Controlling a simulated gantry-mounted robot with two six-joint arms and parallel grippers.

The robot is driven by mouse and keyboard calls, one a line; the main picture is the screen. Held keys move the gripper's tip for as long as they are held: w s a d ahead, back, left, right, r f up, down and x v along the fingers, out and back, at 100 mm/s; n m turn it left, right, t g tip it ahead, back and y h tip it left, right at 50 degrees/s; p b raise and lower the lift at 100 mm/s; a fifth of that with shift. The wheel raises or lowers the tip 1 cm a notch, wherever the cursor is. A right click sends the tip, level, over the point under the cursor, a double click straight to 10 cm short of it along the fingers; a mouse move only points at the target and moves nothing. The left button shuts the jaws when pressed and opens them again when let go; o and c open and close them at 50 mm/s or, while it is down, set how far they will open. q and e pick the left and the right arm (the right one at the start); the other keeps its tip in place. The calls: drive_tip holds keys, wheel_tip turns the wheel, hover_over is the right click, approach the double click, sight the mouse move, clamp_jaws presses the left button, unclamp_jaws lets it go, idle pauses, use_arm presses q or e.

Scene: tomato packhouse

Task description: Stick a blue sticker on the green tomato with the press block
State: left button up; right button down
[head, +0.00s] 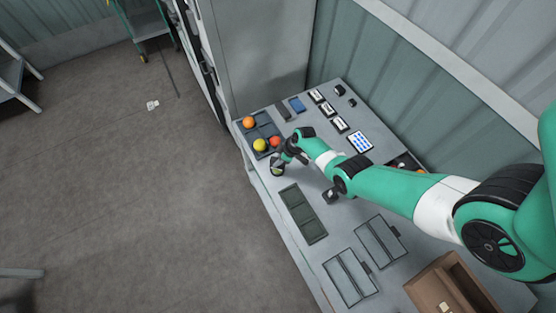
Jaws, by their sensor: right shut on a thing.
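A sheet with blue stickers (360,141) lies flat on the table to the right of my right forearm. A small dark block (331,196) stands beside the forearm in the middle of the table; I cannot tell whether it is the press block. My left gripper is not in view.
A long green tray (303,213), wire-framed racks (350,277) and a brown box (440,289) lie nearer. A tall grey cabinet (262,55) stands behind.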

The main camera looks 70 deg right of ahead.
drive_tip(key=shift+f+b, duration=0.55)
drive_tip(key=shift+f, duration=0.05)
idle(1.5)
wheel_tip(320, 180, up, 7)
drive_tip(key=p, duration=0.7)
drive_tip(key=shift+r, duration=0.15)
